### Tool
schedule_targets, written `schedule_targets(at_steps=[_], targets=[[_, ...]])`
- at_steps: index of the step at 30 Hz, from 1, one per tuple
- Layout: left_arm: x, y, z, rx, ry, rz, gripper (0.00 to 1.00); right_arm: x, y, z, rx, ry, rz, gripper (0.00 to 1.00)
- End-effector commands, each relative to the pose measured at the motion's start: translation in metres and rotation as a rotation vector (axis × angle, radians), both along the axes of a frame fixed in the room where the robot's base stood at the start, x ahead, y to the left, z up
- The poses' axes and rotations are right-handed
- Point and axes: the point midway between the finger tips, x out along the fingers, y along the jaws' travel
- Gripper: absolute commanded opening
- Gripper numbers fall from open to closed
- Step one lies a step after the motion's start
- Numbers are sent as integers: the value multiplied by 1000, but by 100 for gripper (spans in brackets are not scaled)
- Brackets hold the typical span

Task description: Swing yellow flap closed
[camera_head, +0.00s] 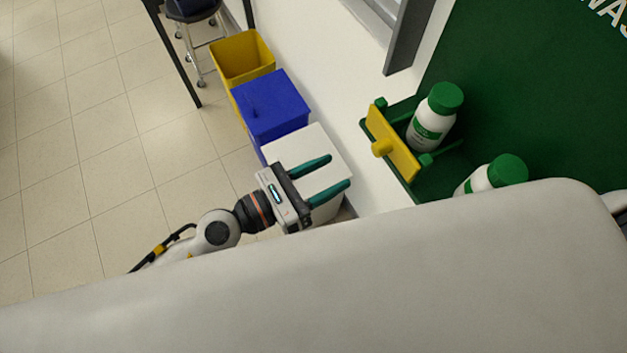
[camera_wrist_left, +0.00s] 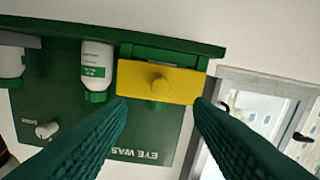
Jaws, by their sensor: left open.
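The yellow flap (camera_head: 400,150) with a round yellow knob (camera_head: 382,147) stands at the left end of the green eye-wash holder (camera_head: 437,186). I cannot tell exactly how far it is swung. In the left wrist view the flap (camera_wrist_left: 135,79) faces the camera, its knob (camera_wrist_left: 160,84) near the middle. My left gripper (camera_head: 340,170) is open and empty, to the left of the flap and apart from it, fingers pointing toward the station. In the wrist view its two fingertips (camera_wrist_left: 160,104) show on either side below the flap. My right gripper is not in view.
White bottles with green caps (camera_head: 437,115) (camera_head: 493,175) sit in the holder, one close behind the flap. A blue bin (camera_head: 270,110), a yellow bin (camera_head: 242,55) and a white bin (camera_head: 325,150) line the wall. A window frame (camera_head: 405,40) is above.

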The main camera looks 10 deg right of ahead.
Motion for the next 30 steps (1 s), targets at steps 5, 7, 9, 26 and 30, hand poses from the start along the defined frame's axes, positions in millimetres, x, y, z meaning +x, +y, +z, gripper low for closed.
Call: schedule_targets(at_steps=[5, 7, 9, 26, 30], targets=[[-5, 19, -2, 1, 0, 0, 47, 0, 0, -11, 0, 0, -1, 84], [-6, 22, -1, 1, 0, 0, 47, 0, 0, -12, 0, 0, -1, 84], [-7, 23, 0, 0, 0, -1, 47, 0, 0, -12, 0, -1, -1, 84], [-5, 23, -2, -1, 8, 4, 47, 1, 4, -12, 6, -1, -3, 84], [17, 29, -27, -25, 137, 70, 47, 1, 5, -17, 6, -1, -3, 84]])
